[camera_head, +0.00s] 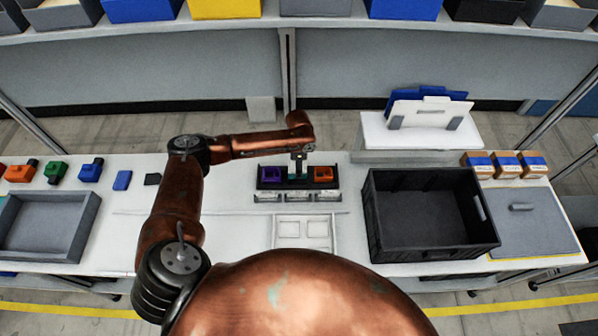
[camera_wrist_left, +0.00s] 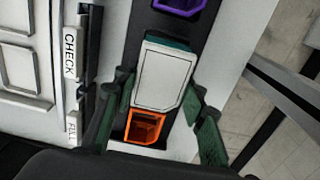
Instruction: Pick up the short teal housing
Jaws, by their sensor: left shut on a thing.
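The teal housing (camera_wrist_left: 168,44) shows in the left wrist view as a teal rim around a pale, flat face. It is at the middle position of a black fixture (camera_head: 261,184), between a purple housing (camera_head: 273,175) and an orange housing (camera_head: 323,174). My left gripper (camera_head: 298,168) reaches down over the fixture's middle. Its green-padded fingers are on both sides of the teal housing in the wrist view, shut on it. Whether the housing is clear of the fixture cannot be told. My right gripper is not in view.
A black crate (camera_head: 430,250) stands to the right, and a grey tray (camera_head: 92,222) at the left. Several coloured parts, including a green one (camera_head: 55,172), lie at the back left. Small labelled plates (camera_head: 298,197) line the fixture's front. A white stand (camera_head: 420,138) is behind the crate.

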